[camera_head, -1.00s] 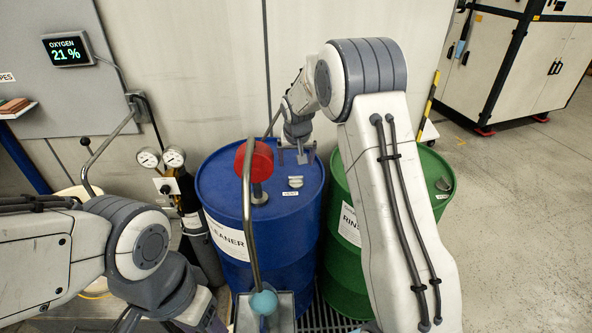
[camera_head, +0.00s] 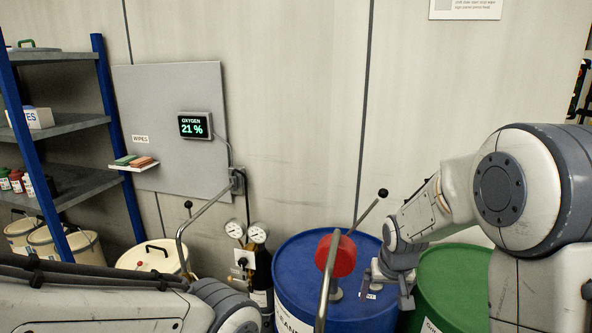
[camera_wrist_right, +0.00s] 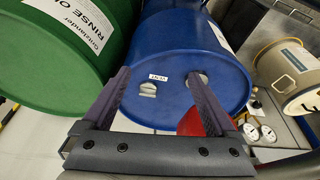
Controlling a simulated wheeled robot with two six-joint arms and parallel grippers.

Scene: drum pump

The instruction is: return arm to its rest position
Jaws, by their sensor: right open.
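The red pump head (camera_head: 336,256) stands on the blue drum (camera_head: 290,262), with a bent grey pipe and a lever (camera_head: 368,208) ending in a black ball. My right gripper (camera_head: 392,298) is over the right part of the blue drum top, its fingers pointing down. In the right wrist view the gripper (camera_wrist_right: 152,82) is open, with nothing between its fingers. The blue drum's top (camera_wrist_right: 175,70) shows beyond the fingers, with a "VENT" label (camera_wrist_right: 158,77). The red pump head (camera_wrist_right: 205,122) is partly hidden behind one finger. My left gripper is out of view.
A green drum (camera_head: 450,285) stands right of the blue one, close to my right arm. Gauges (camera_head: 258,233) on a dark cylinder stand left of the blue drum. A wall panel holds an oxygen display (camera_head: 195,125) reading 21 %. Shelves (camera_head: 75,125) are at left.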

